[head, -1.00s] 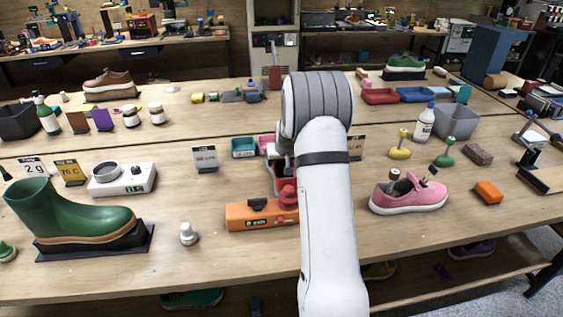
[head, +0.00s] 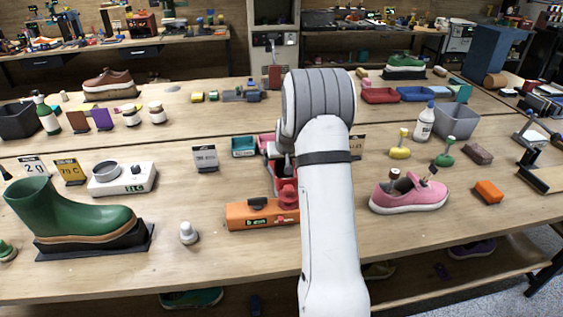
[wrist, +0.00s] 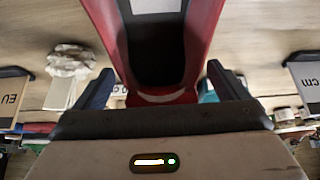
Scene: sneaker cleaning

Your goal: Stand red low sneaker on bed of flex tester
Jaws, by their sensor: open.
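The red low sneaker shows in the wrist view (wrist: 205,35), seen from above into its dark opening, one rounded end close to my gripper. My gripper (wrist: 165,88) is open, with a dark finger on either side of that end and gaps between. In the head view, my arm covers most of the gripper and the area below it. Red parts (head: 287,190) show left of my arm, by the orange flex tester (head: 248,214). The tester's bed is mostly hidden, so I cannot tell how the sole rests on it.
A pink sneaker (head: 408,193) and an orange block (head: 489,192) stand to the right. A green boot (head: 65,210), a small white knob (head: 188,234) and a white scale (head: 123,179) are to the left. Small trays (head: 244,147) and sign cards (head: 205,158) stand behind the tester.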

